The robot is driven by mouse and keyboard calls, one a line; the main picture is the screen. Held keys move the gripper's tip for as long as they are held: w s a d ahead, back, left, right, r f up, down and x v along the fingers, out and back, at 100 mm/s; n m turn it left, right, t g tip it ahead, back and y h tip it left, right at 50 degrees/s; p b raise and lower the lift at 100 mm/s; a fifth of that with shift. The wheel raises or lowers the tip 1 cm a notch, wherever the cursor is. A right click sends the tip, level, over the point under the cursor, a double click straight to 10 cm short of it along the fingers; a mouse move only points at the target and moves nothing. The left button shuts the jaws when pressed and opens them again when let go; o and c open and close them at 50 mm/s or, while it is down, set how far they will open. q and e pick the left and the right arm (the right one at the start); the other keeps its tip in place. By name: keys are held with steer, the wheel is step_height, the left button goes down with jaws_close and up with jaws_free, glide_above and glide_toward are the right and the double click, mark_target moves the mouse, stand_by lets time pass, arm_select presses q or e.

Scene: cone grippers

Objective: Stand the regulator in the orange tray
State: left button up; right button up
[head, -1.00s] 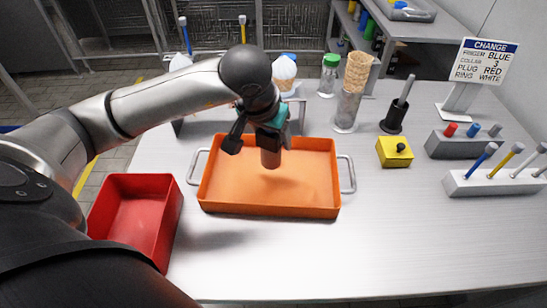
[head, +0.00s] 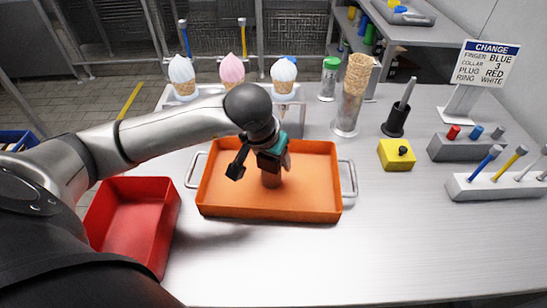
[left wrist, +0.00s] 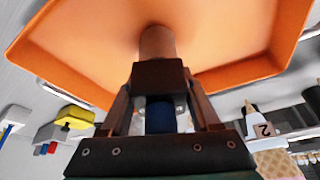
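The orange tray (head: 325,205) lies in the middle of the table, with a metal handle at each end. My left gripper (head: 274,163) is over the tray. In the left wrist view its fingers (left wrist: 160,95) press on both sides of the dark middle block of the regulator (left wrist: 156,42). The regulator's brown cylindrical end (head: 270,179) points down, about upright, at or very close to the tray floor; contact is hard to tell. A blue part shows between the fingers. The gripper hides the regulator's top in the head view. My right gripper is not in view.
A red bin (head: 135,225) stands left of the tray. Behind the tray is a rack with ice cream cones (head: 232,70). A cone holder (head: 347,110), a black cup (head: 395,120) and a yellow block (head: 396,155) stand to the right. The front right table is clear.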

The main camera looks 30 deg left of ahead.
arm_select(q)
steer(key=o, duration=0.4)
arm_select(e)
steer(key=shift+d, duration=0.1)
arm_select(q)
steer(key=shift+r, duration=0.1)
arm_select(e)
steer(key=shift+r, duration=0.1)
arm_select(q)
steer(key=shift+r+p, duration=0.15)
steer(key=shift+p, duration=0.15)
steer(key=p+v, duration=0.1)
steer(key=v, duration=0.6)
steer(key=shift+w, duration=0.1)
steer(key=p+v, duration=0.1)
steer(key=v, duration=0.4)
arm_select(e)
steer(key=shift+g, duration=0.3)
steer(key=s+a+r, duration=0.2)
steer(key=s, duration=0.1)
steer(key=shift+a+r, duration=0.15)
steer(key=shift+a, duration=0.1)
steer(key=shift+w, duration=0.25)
